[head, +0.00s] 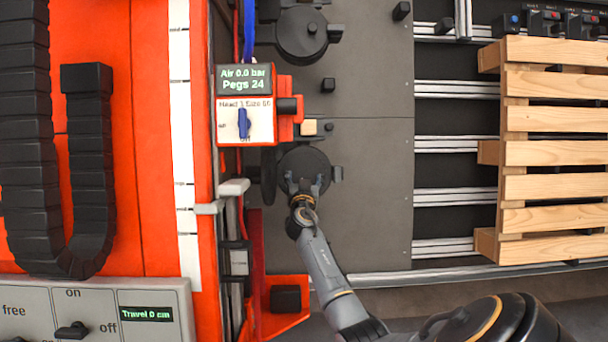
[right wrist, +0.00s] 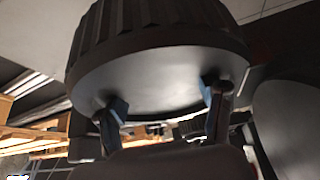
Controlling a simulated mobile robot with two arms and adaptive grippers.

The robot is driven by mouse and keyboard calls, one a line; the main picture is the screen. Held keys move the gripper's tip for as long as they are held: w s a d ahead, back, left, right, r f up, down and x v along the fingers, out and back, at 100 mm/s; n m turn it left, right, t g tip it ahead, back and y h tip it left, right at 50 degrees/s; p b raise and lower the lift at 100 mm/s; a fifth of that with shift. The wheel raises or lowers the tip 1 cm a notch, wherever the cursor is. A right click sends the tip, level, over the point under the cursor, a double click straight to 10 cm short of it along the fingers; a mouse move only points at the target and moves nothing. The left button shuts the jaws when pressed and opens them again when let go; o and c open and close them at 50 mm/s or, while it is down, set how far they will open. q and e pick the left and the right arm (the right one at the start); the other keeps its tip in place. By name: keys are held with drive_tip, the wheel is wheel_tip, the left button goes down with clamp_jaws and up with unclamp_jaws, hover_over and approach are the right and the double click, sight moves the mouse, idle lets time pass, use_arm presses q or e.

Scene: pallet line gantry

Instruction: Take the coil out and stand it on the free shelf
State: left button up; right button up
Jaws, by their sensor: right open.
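No coil can be made out in either view; the inside of the round housings is hidden. A dark round canister (head: 303,160) with side lugs is on the grey plate below the red control box. My right gripper (head: 304,188) is at its near edge. In the right wrist view a dark ribbed round body (right wrist: 150,65) fills the upper middle. The blue-padded fingers of my right gripper (right wrist: 165,105) are spread apart at its lower rim; I cannot tell whether they touch it. My left gripper is not in view.
The control box (head: 245,115) reads "Air 0.0 bar, Pegs 24". A second round canister (head: 302,33) is above. A red bracket (head: 263,325) with a dark block (head: 286,298) is below. A wooden pallet (head: 555,155) lies right on rails. The grey plate (head: 380,180) has bare room.

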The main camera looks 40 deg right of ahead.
drive_tip(key=c, duration=1.2)
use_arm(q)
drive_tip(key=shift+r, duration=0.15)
use_arm(e)
drive_tip(key=shift+o, duration=0.2)
drive_tip(key=shift+r, duration=0.1)
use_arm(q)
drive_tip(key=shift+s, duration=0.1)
use_arm(e)
drive_tip(key=shift+r, duration=0.1)
